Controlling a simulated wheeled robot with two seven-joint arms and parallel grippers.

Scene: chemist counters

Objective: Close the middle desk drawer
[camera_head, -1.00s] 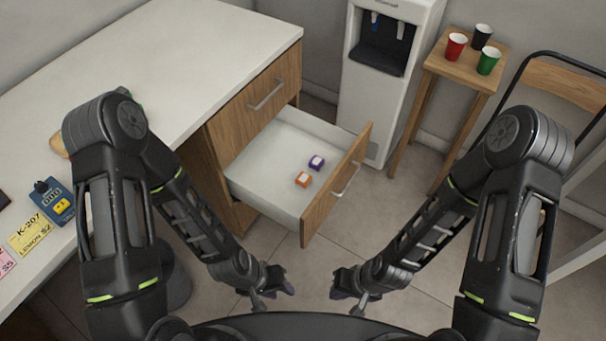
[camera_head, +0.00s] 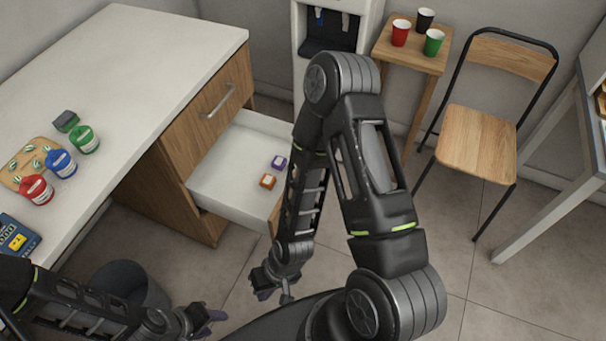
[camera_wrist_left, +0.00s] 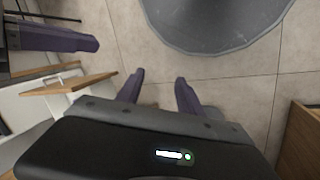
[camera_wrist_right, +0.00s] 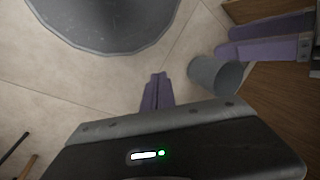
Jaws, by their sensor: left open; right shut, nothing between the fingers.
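The desk drawer (camera_head: 225,180) under the top drawer (camera_head: 222,98) is pulled out, with white inside and a wooden front. A small orange box (camera_head: 268,181) and a purple box (camera_head: 279,162) lie in it. In the head view my right arm hides most of its front and handle. The left wrist view shows the wooden drawer front (camera_wrist_left: 72,84) at the left. My left gripper (camera_head: 212,316) is open and empty, low in front of the desk. My right gripper (camera_head: 268,290) is shut and empty, just below the drawer's front; its fingertips also meet in the right wrist view (camera_wrist_right: 157,88).
A grey bin (camera_head: 128,282) stands on the floor by the desk. Bottles and a wooden board (camera_head: 30,160) are on the white desktop (camera_head: 130,60). A water dispenser (camera_head: 335,45), a small table with cups (camera_head: 412,55) and a chair (camera_head: 475,145) stand beyond.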

